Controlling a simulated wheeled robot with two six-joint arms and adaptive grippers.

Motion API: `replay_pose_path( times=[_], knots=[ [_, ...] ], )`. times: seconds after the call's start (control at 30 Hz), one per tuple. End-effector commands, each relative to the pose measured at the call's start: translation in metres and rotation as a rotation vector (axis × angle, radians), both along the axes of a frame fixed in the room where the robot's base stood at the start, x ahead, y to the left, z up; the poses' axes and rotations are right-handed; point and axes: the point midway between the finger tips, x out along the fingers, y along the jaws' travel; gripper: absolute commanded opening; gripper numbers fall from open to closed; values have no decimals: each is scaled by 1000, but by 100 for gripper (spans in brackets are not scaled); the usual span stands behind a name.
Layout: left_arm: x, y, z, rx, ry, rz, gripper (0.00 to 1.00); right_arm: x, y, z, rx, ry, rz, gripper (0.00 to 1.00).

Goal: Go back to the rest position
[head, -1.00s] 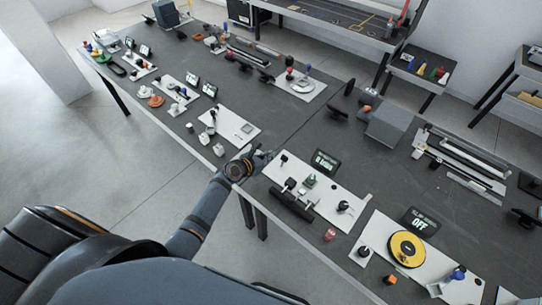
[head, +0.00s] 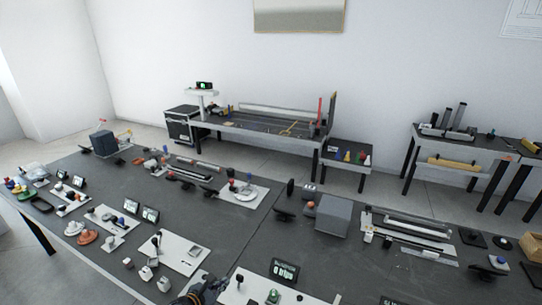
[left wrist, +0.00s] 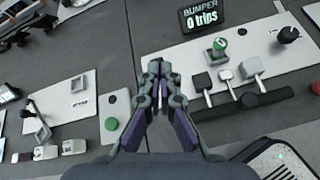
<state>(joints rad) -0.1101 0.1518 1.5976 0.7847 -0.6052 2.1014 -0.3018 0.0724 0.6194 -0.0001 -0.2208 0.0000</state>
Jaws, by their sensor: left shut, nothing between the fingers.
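I cannot tell from these views whether the fingertips touch anything. My right gripper is not in view.
A long dark table (head: 250,225) holds many boards, displays and small parts. A grey box (head: 333,215) stands on its right half. A workbench (head: 240,128), a small side table (head: 345,165) and another table (head: 465,150) stand by the wall.

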Motion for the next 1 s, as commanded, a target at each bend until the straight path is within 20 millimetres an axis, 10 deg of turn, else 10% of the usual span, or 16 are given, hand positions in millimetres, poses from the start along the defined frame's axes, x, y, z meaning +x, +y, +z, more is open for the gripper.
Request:
replay_pose_path(
  times=[0.4,0.87,1.0],
  knots=[
    [-153,4,27,1308,-170,-1266,0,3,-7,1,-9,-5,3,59],
    [-243,51,75,1711,-169,-2074,0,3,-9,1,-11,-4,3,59],
    [-232,54,17,1685,-160,-2074,0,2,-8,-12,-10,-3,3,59]
  ],
)
